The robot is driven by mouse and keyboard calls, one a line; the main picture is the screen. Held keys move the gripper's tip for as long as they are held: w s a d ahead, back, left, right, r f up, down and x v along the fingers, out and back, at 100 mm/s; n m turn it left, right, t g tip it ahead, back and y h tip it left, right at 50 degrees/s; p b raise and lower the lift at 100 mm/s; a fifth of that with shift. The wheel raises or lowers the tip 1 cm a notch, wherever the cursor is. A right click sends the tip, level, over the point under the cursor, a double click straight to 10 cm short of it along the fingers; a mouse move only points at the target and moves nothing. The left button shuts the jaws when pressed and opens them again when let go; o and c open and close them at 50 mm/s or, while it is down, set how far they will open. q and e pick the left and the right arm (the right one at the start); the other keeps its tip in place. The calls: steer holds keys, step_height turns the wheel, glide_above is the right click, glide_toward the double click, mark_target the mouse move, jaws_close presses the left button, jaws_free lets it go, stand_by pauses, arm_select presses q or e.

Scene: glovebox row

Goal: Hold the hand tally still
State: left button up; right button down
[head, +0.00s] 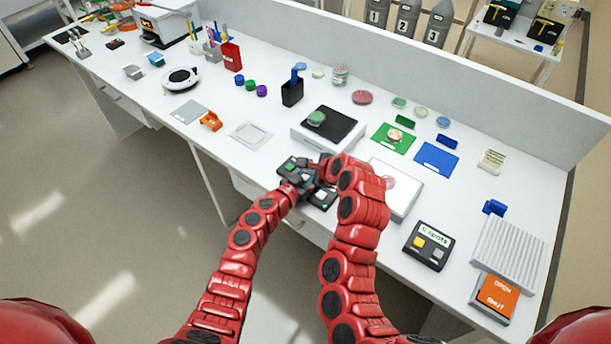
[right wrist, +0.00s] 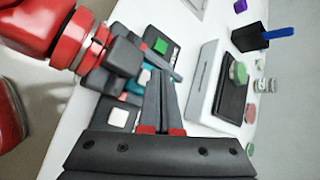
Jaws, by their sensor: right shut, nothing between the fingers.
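A dark device with a green button (head: 290,167), which seems to be the hand tally, lies at the front edge of the bench. It also shows in the right wrist view (right wrist: 160,46), with a pale square button and teal parts nearer me, partly hidden by the grippers. My left gripper (head: 309,180) is over the device; I cannot tell whether its fingers touch or clasp it. My right gripper (right wrist: 160,85) is shut and empty, its fingertips beside the left gripper's fingers and over the device.
A white balance (head: 309,138) with a green-lidded dish stands just behind. A second white unit (head: 404,200) is to the right, partly behind my right arm.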

steer(key=shift+f, duration=0.35)
steer(key=shift+f, duration=0.4)
stand_by(0.5)
steer(key=shift+r, duration=0.8)
steer(key=shift+r, duration=0.15)
steer(key=shift+r, duration=2.4)
stand_by(0.7)
step_height(320, 180, up, 4)
steer(key=shift+f, duration=0.15)
